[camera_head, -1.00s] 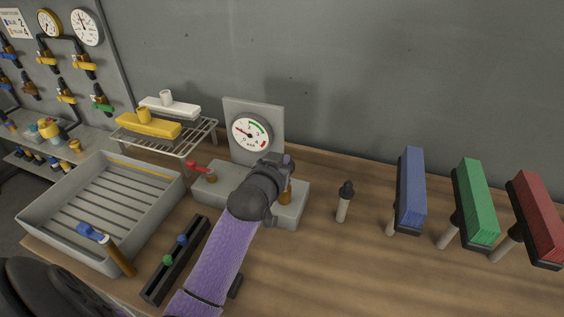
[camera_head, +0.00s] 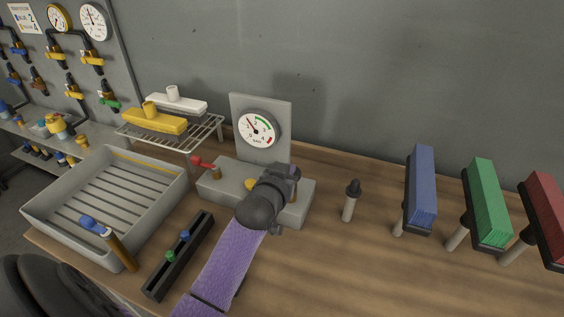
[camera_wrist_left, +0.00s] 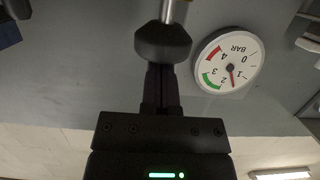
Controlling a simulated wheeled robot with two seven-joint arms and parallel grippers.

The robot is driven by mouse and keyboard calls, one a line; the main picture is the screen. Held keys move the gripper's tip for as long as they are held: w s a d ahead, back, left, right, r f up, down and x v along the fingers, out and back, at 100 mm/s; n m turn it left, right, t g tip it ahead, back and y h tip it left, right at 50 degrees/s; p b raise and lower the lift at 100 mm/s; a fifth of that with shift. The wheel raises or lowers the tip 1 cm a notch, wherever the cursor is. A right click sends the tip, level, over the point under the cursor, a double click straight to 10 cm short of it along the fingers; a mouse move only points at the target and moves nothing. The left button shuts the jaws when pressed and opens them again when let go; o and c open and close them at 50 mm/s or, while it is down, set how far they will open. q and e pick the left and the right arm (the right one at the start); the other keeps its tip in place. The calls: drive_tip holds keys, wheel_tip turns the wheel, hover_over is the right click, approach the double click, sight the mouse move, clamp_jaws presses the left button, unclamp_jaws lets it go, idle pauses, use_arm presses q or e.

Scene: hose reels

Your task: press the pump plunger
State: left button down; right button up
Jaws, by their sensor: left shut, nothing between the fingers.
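The pump is a grey block (camera_head: 215,190) on the wooden bench with a round gauge (camera_head: 256,130) on an upright plate behind it. In the head view my left gripper (camera_head: 284,178) is over the pump block and hides the plunger. In the left wrist view, which is upside down, the plunger shows as a black knob (camera_wrist_left: 163,42) on a metal rod (camera_wrist_left: 173,11). The shut, empty fingers (camera_wrist_left: 161,76) point at the knob's top and appear to meet it; exact contact is unclear. The gauge needle stands between 1 and 2. My right gripper is out of view.
A red-handled valve (camera_head: 205,163) sits on the block's left. A grey tray (camera_head: 60,238), a black rail (camera_head: 160,278) and a wire rack (camera_head: 200,140) lie left. A small black-topped post (camera_head: 349,207) and blue, green and red brushes stand right. Bench between is clear.

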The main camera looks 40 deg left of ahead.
use_arm(q)
wheel_tip(320, 180, up, 5)
drive_tip(key=p, duration=0.4)
drive_tip(key=f+v, duration=0.2)
drive_tip(key=v, duration=0.7)
drive_tip(key=shift+s+r+p, duration=0.35)
drive_tip(key=shift+s+p, duration=0.1)
